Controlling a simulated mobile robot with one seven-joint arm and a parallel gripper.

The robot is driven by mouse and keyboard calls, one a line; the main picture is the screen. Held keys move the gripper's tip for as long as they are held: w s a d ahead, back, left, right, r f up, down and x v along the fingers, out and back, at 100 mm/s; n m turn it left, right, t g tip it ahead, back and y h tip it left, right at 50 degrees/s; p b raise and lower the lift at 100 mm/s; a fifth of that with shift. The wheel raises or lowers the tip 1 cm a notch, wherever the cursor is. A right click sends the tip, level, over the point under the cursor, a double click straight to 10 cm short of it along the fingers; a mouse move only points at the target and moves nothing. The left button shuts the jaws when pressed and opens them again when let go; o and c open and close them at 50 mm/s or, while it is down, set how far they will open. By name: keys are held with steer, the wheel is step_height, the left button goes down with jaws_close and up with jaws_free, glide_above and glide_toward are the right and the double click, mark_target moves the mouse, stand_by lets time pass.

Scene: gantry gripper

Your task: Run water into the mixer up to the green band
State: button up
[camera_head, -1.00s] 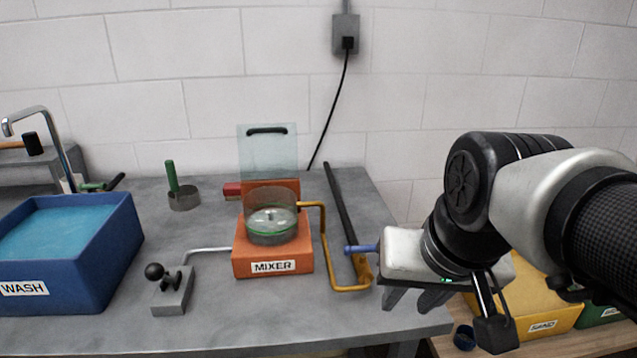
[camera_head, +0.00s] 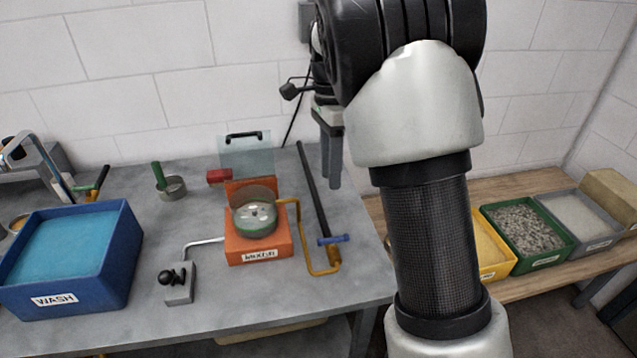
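The orange mixer (camera_head: 258,249) stands on the grey bench with a clear round bowl (camera_head: 255,219) on top. A thin green band (camera_head: 256,234) runs round the bowl's lower part. I cannot make out a water level in it. A grey block with a black ball knob (camera_head: 172,277) stands at front left, and a thin metal pipe (camera_head: 206,241) runs from it to the mixer.
A blue WASH tub (camera_head: 126,262) of blue liquid stands at left. A clear panel (camera_head: 246,157) stands behind the mixer. Bins (camera_head: 525,262) fill the right shelf.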

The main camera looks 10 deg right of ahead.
mark_target(331, 238)
steer(key=shift+m, duration=0.5)
steer(key=f, duration=0.5)
steer(key=s+f, duration=0.1)
steer(key=f, duration=0.5)
steer(key=s+f, duration=0.1)
steer(key=f, duration=0.5)
steer(key=shift+s+a+f, duration=0.1)
steer(key=shift+s+f, duration=0.1)
steer(key=shift+s, duration=0.05)
jaws_close()
